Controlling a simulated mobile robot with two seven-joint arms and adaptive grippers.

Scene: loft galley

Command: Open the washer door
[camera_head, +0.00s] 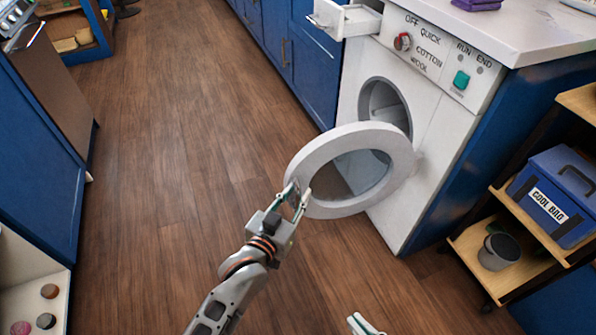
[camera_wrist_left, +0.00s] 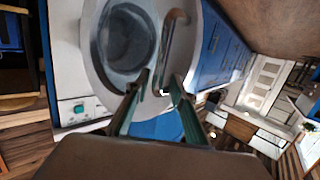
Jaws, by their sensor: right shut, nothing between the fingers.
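The white washer (camera_head: 425,130) stands at the right, and its dark round opening (camera_head: 385,103) is uncovered. Its round door (camera_head: 400,150) stands swung well out, with its hinge side at the right. My left gripper (camera_head: 295,193) is at the door's free left edge. In the left wrist view, a curved handle (camera_wrist_left: 172,45) shows on the door. The left fingertips (camera_wrist_left: 162,80) are spread apart, one on each side of the handle's lower end; contact is unclear. My right gripper (camera_head: 360,322) is shut and empty at the bottom edge, mostly out of frame, away from the door.
A detergent drawer (camera_head: 345,18) sticks out at the washer's upper left. A shelf cart (camera_head: 470,245) with a blue cool bag (camera_head: 555,195) and a grey bucket (camera_head: 499,251) stands at the right. The wooden floor (camera_head: 170,130) left of the door is clear.

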